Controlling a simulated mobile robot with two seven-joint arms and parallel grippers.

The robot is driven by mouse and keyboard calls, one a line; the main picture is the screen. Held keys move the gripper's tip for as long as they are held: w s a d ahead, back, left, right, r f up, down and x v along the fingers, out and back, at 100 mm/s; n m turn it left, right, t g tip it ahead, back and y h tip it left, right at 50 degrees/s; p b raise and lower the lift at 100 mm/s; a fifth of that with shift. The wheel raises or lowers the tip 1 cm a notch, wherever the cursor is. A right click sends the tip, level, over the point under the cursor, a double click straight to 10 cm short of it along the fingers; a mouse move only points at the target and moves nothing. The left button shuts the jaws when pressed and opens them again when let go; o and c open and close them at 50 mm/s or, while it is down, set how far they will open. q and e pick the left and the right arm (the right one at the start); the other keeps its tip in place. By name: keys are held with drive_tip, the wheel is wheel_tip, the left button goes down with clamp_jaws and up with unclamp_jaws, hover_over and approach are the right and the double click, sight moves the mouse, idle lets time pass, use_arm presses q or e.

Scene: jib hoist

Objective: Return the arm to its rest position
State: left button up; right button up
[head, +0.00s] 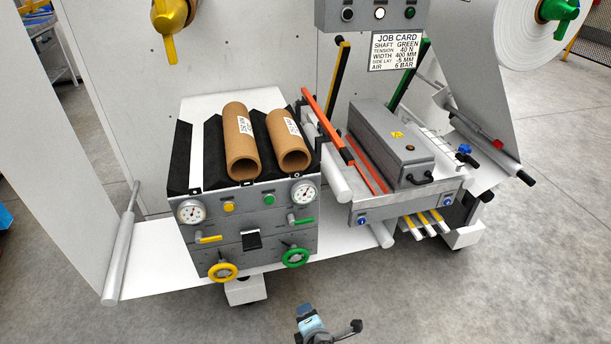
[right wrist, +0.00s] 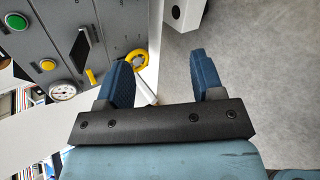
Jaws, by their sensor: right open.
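My right gripper (right wrist: 162,58) shows in the right wrist view. Its two blue fingers are apart with nothing between them. Beyond them are the grey control panel (right wrist: 52,32), the yellow handwheel (right wrist: 134,59) and the grey floor. In the head view the same panel (head: 248,220) stands left of centre, with its yellow handwheel (head: 223,271) and green handwheel (head: 295,257). A small light-blue and dark part shows at the bottom edge of the head view; I cannot tell exactly what it is. My left gripper is not in view.
Two brown cardboard cores (head: 241,143) lie in the black cradle above the panel. A grey unit (head: 391,143) with orange and black bars stands to the right, below the job card (head: 397,51). A white roll (head: 529,32) hangs at top right. The floor (head: 440,295) in front is clear.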

drive_tip(key=w+d+f+h, duration=0.1)
drive_tip(key=d+f+h, duration=0.1)
drive_tip(key=d, duration=1.1)
drive_tip(key=w+d+f+h, duration=0.1)
drive_tip(key=d+f+h, duration=0.15)
drive_tip(key=d, duration=1.05)
drive_tip(key=s+a+r+m+g+y, duration=0.1)
drive_tip(key=s+m+g+y, duration=0.15)
drive_tip(key=s+m, duration=0.65)
drive_tip(key=s+d+r+m+y, duration=0.2)
drive_tip(key=s+d+r+m, duration=0.45)
drive_tip(key=s+r, duration=0.45)
drive_tip(key=w+a+m+t+y, duration=0.15)
drive_tip(key=a+m, duration=0.45)
drive_tip(key=a, duration=0.7)
use_arm(q)
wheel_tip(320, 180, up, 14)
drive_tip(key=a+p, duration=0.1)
drive_tip(key=p, duration=1.5)
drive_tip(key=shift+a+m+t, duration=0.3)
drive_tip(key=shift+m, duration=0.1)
use_arm(e)
wheel_tip(320, 180, up, 14)
drive_tip(key=t, duration=0.1)
drive_tip(key=shift+s+r+n+h, duration=0.25)
drive_tip(key=shift+s+n+h, duration=0.1)
drive_tip(key=shift+s, duration=0.05)
